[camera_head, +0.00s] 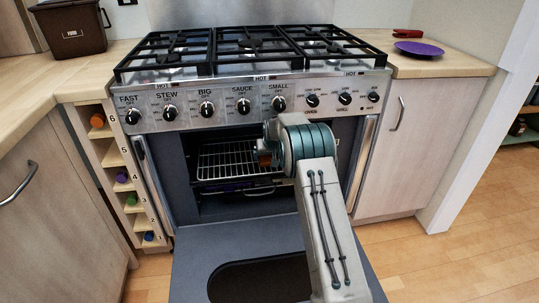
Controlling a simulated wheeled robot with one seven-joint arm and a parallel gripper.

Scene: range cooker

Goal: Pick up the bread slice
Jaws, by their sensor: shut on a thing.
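My arm reaches into the open oven, and its end is mostly hidden behind the arm's own teal joint. My gripper (266,152) shows only in part, at the oven opening beside the wire rack (225,161). It is shut on a small orange-brown piece, which looks like the bread slice (264,160). Most of the slice is hidden, so I cannot tell its tilt or whether it touches the rack.
The oven door (195,255) is folded down in front, beneath my arm. Oven walls stand close around my gripper. The knob panel and black stove grates (250,50) are above. A purple plate (419,48) and a red object (408,33) lie on the right counter; a brown food bin (70,30) stands left.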

